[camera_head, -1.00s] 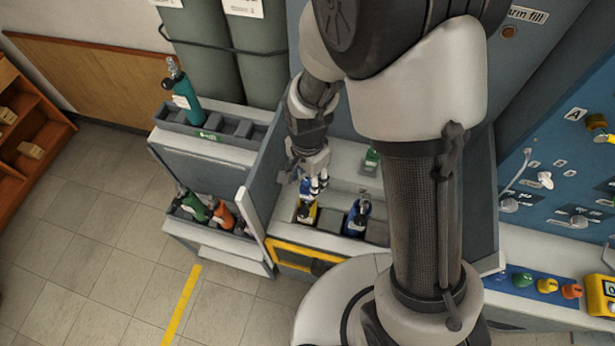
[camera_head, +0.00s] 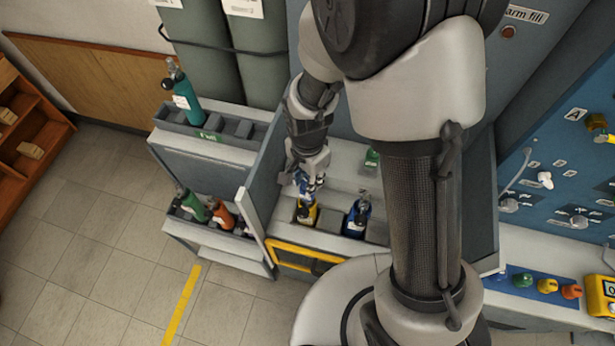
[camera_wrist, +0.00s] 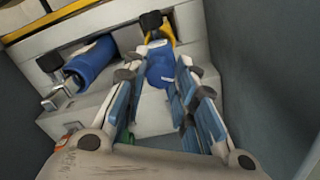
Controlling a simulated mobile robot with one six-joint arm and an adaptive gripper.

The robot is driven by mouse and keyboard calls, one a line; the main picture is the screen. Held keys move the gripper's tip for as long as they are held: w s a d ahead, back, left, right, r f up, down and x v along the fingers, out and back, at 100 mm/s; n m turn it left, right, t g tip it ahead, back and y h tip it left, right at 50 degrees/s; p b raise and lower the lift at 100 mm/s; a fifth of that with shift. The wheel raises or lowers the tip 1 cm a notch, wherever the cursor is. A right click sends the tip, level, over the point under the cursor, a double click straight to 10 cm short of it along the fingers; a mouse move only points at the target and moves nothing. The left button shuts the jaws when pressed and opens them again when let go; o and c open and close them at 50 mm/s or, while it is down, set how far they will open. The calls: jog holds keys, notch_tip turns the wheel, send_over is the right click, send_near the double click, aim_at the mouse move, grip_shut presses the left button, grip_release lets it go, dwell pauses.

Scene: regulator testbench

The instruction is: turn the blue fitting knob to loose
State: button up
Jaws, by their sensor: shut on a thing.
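The blue fitting knob (camera_wrist: 160,70) shows in the wrist view at the head of a yellow cylinder (camera_head: 305,213), which stands in a bay of the bench. My gripper (camera_head: 311,188) is over this cylinder in the head view. In the wrist view its two blue-padded fingers (camera_wrist: 156,80) lie on either side of the knob and are shut on it. The fingers hide part of the knob, and any loose or tight marking cannot be seen.
A blue cylinder (camera_head: 357,218) stands in the bay to the right, close to my gripper. A green cylinder top (camera_head: 372,158) is behind. An upright grey panel (camera_head: 262,190) is close on the left. A teal cylinder (camera_head: 186,104) stands in a rack further left.

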jog(key=shift+n, duration=0.4)
jog(key=n, duration=0.5)
jog(key=shift+b, duration=0.3)
jog(key=n, duration=1.2)
jog(key=shift+b, duration=0.3)
jog(key=n, duration=0.6)
jog(key=o, duration=1.1)
